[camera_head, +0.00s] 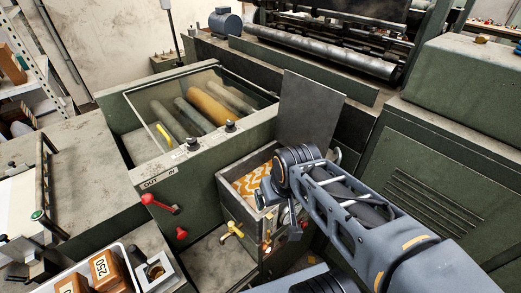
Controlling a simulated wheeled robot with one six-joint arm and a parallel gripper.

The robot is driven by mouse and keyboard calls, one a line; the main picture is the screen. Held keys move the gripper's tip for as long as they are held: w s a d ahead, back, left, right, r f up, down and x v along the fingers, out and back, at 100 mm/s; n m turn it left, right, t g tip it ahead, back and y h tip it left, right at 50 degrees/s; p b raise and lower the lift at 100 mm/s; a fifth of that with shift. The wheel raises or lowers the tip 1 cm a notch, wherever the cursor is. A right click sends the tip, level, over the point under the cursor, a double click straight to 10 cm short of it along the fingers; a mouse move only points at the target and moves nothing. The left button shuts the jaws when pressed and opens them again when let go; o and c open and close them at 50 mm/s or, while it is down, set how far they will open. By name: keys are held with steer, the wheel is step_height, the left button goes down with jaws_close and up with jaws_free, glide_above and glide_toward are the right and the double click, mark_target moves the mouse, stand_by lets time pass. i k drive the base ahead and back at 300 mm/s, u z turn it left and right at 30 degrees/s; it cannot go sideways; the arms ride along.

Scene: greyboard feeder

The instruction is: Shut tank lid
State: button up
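The tank (227,203) is a grey-green metal box in the middle of the view. Its top is open and orange-and-white patterned material shows inside. The tank lid (309,112) looks to be the flat dark grey panel standing raised at the tank's back edge, tilted a little back. My arm reaches in from the lower right, and its wrist covers the tank's right side. My gripper (284,212) is small and partly hidden below the wrist, by the tank's front right. I cannot tell whether its fingers are open or touching anything.
A yellow tap (232,230) sticks out of the tank's front. Left of it stands a green roller unit (200,168) with a clear cover and red-knobbed levers (162,204). A green cabinet (432,170) stands close on the right. A white tray of orange blocks (104,268) is at lower left.

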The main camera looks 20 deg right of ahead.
mark_target(309, 111)
steer(key=u, duration=0.95)
steer(key=k, duration=1.1)
steer(key=z, duration=0.75)
steer(key=i, duration=0.45)
steer(key=u, duration=0.05)
